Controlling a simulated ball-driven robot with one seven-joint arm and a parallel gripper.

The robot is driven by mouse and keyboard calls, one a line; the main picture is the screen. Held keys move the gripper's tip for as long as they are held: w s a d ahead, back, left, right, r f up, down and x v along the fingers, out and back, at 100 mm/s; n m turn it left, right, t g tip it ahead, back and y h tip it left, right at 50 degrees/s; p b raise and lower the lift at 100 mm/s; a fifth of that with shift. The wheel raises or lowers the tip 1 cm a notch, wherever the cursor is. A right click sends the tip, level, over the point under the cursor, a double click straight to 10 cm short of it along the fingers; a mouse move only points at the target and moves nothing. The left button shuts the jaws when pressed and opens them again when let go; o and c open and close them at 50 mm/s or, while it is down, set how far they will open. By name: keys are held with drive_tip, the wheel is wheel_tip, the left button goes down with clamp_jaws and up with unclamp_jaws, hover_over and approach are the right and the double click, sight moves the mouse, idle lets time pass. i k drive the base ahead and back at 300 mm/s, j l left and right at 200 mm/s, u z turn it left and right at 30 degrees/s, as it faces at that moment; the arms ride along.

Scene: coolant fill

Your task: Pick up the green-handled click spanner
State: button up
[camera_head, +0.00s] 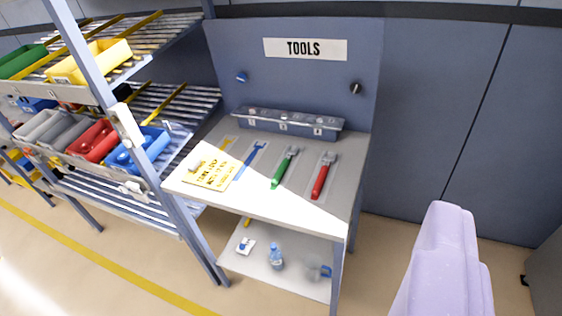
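The green-handled click spanner (284,168) lies on the top of the tool bench, with its silver head pointing to the back and its green handle to the front. A red-handled spanner (323,176) lies to its right and a blue tool (251,160) to its left, both apart from it. Nothing covers the green-handled spanner. A pale lavender part of my own body stands at the lower right, well away from the bench. No gripper fingertips show.
The tool bench (275,203) has a back panel with a TOOLS sign (305,49), a grey socket tray (289,122) and a yellow note (211,171). A lower shelf holds a bottle (275,257). A bin rack (176,216) stands close on the left. Open floor lies in front.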

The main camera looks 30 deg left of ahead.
sight(276, 177)
drive_tip(key=i+j, duration=0.25)
drive_tip(key=i+j+z, duration=0.1)
drive_tip(key=j, duration=0.3)
drive_tip(key=i+j, duration=0.3)
drive_tip(key=i+j+z, duration=0.1)
drive_tip(key=i+j, duration=0.35)
drive_tip(key=j, duration=0.25)
drive_tip(key=i+j+z, duration=0.1)
drive_tip(key=i+j, duration=0.35)
drive_tip(key=j, duration=0.25)
drive_tip(key=i+j+z, duration=0.1)
drive_tip(key=j, duration=0.3)
drive_tip(key=i, duration=0.1)
